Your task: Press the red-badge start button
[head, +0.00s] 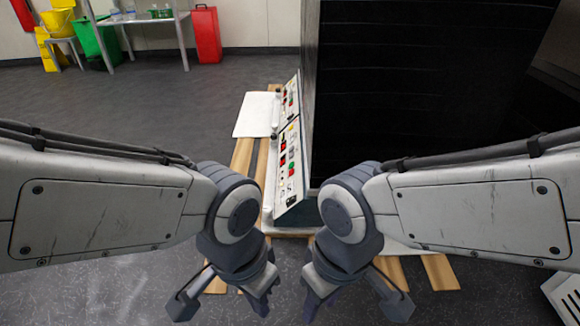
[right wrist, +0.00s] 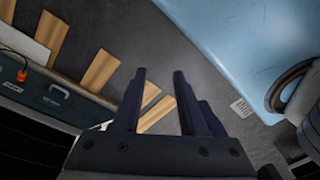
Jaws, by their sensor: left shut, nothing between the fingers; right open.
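Two control panels with small coloured buttons stand on the left side of a large black machine in the head view: a near panel (head: 290,168) and a far panel (head: 287,100). Both carry red, green and dark controls. They are too small for me to tell which button has the red badge. My left gripper (head: 261,300) is shut and empty, hanging below and left of the near panel. My right gripper (head: 314,300) is open and empty, below and right of it. The right wrist view shows its fingers (right wrist: 160,78) apart with nothing between them. Neither gripper touches a panel.
The black machine (head: 420,90) fills the right. A red bin (head: 206,35), a green bin (head: 92,42) and a table (head: 140,18) stand far back. The left-hand floor is clear.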

